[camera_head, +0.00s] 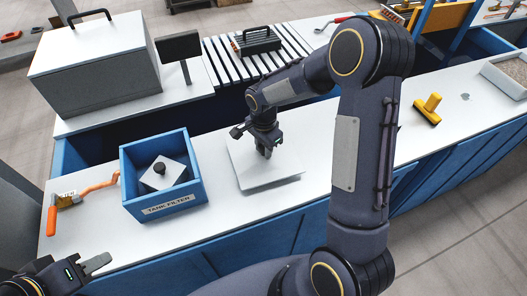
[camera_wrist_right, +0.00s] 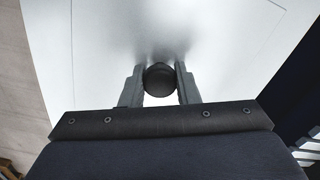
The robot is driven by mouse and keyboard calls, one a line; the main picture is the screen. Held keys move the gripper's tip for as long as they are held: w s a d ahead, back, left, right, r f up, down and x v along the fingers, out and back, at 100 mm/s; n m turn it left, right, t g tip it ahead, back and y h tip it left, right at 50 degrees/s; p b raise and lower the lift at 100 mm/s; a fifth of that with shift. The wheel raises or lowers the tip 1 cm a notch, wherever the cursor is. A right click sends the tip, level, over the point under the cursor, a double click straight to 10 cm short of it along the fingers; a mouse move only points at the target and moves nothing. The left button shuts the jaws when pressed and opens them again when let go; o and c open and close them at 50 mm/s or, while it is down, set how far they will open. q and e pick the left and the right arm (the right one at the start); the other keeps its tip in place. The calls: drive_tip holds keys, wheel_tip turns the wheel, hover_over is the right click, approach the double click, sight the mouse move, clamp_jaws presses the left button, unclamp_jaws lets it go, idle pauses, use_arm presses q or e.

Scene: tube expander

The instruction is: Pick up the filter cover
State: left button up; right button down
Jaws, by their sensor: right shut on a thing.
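The filter cover, a white square plate (camera_head: 245,172), is at the middle of the white bench in the head view. It also fills much of the right wrist view (camera_wrist_right: 100,50). My right gripper (camera_head: 267,150) is above the plate, pointing down. In the right wrist view its fingers (camera_wrist_right: 160,80) are shut on the cover's round black knob (camera_wrist_right: 160,79), one on each side. I cannot tell whether the plate touches the bench. My left gripper (camera_head: 95,264) is at the lower left, only partly in view, and its jaw opening is unclear.
A blue box (camera_head: 185,201) labelled "TANK FILTER" stands left of the cover, holding a white block with a black knob. An orange-handled tool (camera_head: 75,198) lies further left. A grey lidded case (camera_head: 95,65) and dark screen (camera_head: 180,47) stand behind. A yellow tool (camera_head: 428,108) lies right.

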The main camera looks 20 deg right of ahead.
drive_tip(key=s+a+r+b, duration=0.2)
drive_tip(key=s+a+r, duration=0.4)
drive_tip(key=s+r, duration=0.5)
drive_tip(key=shift+s+b, duration=0.4)
drive_tip(key=shift+s, duration=0.5)
